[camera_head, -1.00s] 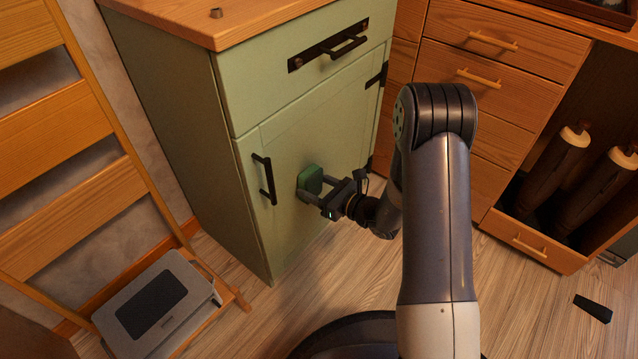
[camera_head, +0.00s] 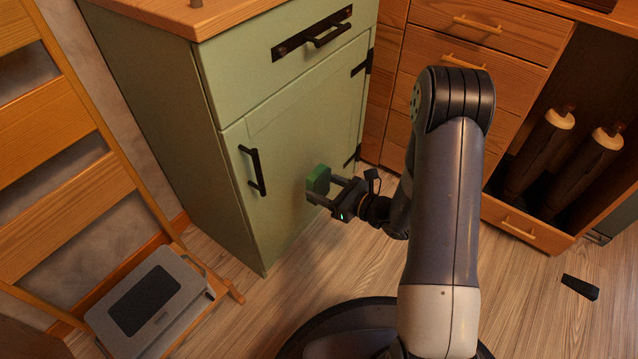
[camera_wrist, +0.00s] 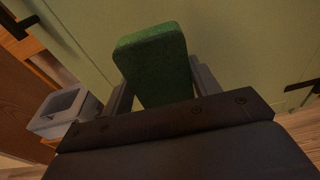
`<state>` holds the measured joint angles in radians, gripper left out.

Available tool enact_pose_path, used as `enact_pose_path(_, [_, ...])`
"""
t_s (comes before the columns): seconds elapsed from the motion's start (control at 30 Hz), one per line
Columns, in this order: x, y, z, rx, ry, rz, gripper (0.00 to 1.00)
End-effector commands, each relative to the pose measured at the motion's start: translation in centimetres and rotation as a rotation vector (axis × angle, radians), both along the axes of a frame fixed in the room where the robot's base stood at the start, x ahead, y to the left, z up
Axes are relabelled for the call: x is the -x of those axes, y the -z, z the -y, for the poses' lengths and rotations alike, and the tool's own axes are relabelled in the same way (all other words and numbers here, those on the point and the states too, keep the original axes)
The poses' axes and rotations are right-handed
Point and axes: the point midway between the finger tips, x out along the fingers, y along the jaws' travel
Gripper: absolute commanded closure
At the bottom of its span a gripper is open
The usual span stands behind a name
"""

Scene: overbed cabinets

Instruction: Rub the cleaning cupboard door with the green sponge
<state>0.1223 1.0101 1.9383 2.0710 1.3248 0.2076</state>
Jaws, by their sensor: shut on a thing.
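The green sponge (camera_head: 318,180) is held between the fingers of my gripper (camera_head: 324,190), in front of the cupboard door. My gripper is shut on it. The sponge also shows in the wrist view (camera_wrist: 155,62), upright between the two fingers (camera_wrist: 160,80). The pale green cupboard door (camera_head: 285,150) is closed, with a black vertical handle (camera_head: 252,171) on its left side and black hinges on its right. The sponge is right of the handle. I cannot tell whether its far face touches the door.
A drawer (camera_head: 270,70) with a black handle is above the door. A grey box (camera_head: 150,305) stands on the floor at left, beside a wooden ladder-like frame (camera_head: 70,190). Wooden drawers (camera_head: 470,60) stand at right. A small black object (camera_head: 580,287) lies on the floor.

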Motion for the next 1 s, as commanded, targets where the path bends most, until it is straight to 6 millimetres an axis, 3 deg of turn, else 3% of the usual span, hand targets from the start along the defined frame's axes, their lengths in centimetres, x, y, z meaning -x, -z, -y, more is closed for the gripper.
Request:
enact_pose_path(0.27, [0.0,0.0,0.1,0.000,0.001,0.000,0.60])
enact_pose_path(0.7, [1.8,0.0,2.4,0.000,0.001,0.000,0.60])
enact_pose_path(1.0, [1.5,-0.6,2.6,0.005,0.016,0.003,0.60])
